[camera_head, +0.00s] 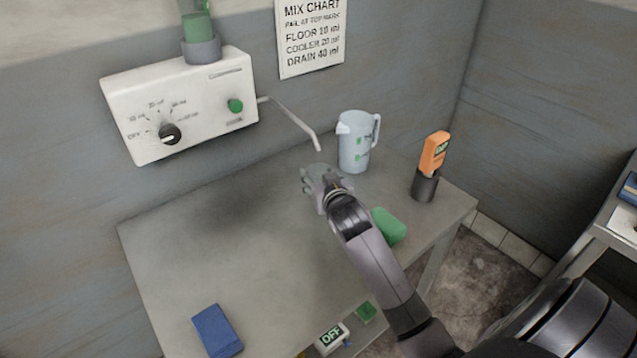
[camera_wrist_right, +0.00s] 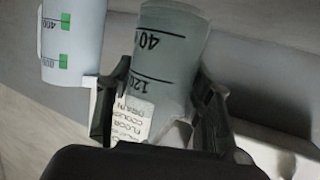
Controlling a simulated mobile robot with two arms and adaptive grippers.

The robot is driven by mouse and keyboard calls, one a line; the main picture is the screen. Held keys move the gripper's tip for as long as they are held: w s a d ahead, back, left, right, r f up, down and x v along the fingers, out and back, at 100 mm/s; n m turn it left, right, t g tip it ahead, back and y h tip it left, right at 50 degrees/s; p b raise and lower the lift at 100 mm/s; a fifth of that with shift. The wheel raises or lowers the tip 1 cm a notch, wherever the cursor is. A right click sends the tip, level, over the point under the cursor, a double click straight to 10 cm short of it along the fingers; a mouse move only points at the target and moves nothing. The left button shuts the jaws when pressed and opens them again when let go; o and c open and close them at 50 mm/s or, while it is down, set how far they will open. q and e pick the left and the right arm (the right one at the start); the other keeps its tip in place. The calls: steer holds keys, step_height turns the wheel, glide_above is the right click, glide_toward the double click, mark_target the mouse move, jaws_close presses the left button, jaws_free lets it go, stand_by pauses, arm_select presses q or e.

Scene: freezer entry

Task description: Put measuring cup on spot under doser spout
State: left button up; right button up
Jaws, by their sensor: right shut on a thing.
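The measuring cup (camera_wrist_right: 165,55) is translucent grey-green with dark volume marks. My right gripper (camera_wrist_right: 155,110) is shut on it, one finger on each side. In the head view, the cup (camera_head: 316,170) shows beyond my right gripper (camera_head: 318,184), close below the tip of the doser spout (camera_head: 305,130). I cannot tell whether the cup touches the table. The spot under the spout is not visible; the cup and gripper cover that area. The white doser (camera_head: 185,105) has a black dial and a green button. My left gripper is not in view.
A jug (camera_head: 354,145) stands close to the right of the cup; the wrist view shows it too (camera_wrist_right: 72,45). A blue block (camera_head: 217,330) lies front left. The table's (camera_head: 200,255) left half is mostly clear.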

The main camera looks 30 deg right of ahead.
steer(key=shift+w+d, duration=0.15)
steer(key=shift+w, duration=0.2)
steer(key=shift+f, duration=0.4)
step_height(320, 180, down, 2)
steer(key=shift+f+p, duration=0.1)
steer(key=shift+p, duration=0.25)
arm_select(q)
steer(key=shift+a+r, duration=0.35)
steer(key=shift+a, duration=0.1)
arm_select(e)
steer(key=shift+f, duration=0.25)
steer(key=shift+f, duration=0.2)
steer(key=o, duration=1)
steer(key=shift+r, duration=0.1)
